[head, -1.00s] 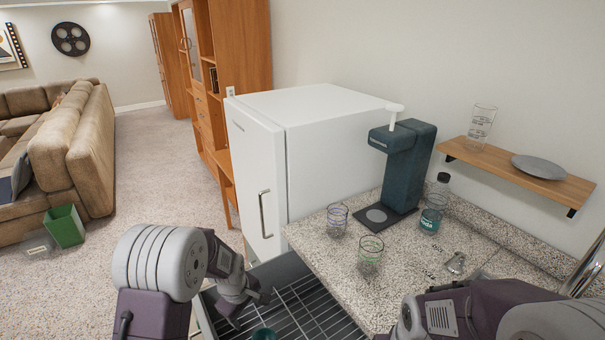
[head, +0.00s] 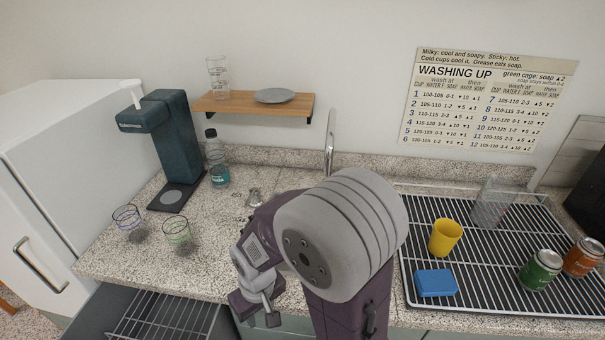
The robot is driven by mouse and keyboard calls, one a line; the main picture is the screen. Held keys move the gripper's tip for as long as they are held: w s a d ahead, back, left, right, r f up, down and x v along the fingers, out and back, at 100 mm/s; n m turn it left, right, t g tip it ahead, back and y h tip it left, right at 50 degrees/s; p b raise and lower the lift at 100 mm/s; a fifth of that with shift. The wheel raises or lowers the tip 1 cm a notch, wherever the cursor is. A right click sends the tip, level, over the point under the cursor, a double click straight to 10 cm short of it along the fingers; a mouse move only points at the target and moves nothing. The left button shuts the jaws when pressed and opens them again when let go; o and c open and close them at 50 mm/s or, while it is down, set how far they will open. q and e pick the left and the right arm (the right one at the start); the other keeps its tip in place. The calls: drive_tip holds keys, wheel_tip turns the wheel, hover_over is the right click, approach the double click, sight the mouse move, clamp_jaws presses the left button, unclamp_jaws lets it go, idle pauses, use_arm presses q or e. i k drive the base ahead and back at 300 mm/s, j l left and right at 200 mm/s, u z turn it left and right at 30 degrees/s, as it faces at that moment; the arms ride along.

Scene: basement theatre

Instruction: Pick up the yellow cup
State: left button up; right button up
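My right arm's large grey joint stands between the gripper and the rack and hides part of the counter and sink area. My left gripper is out of view.
Beside the cup are a blue sponge (head: 435,283), a clear glass (head: 492,203), a green can (head: 540,269) and an orange can (head: 583,257). Two ringed glasses (head: 179,236) stand at left near a dispenser (head: 168,140) and bottle (head: 216,160). A faucet (head: 330,145) rises behind.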

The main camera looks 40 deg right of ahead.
sight(446, 233)
drive_tip(key=j+z, duration=0.1)
drive_tip(key=z, duration=0.35)
drive_tip(key=j+z, duration=0.1)
drive_tip(key=z, duration=0.3)
drive_tip(key=k+z, duration=0.1)
drive_tip(key=z, duration=0.35)
drive_tip(key=j+z, duration=0.15)
drive_tip(key=z, duration=0.3)
drive_tip(key=k+z, duration=0.1)
drive_tip(key=z, duration=0.35)
drive_tip(key=i+z, duration=0.25)
drive_tip(key=i+l+z, duration=0.1)
drive_tip(key=z, duration=0.2)
drive_tip(key=k+l, duration=0.1)
drive_tip(key=k, duration=0.15)
drive_tip(key=i+l+u, duration=0.15)
drive_tip(key=l, duration=0.2)
drive_tip(key=i+l+u, duration=0.15)
drive_tip(key=l, duration=0.25)
drive_tip(key=i+l+u, duration=0.15)
drive_tip(key=l, duration=0.25)
drive_tip(key=k, duration=0.05)
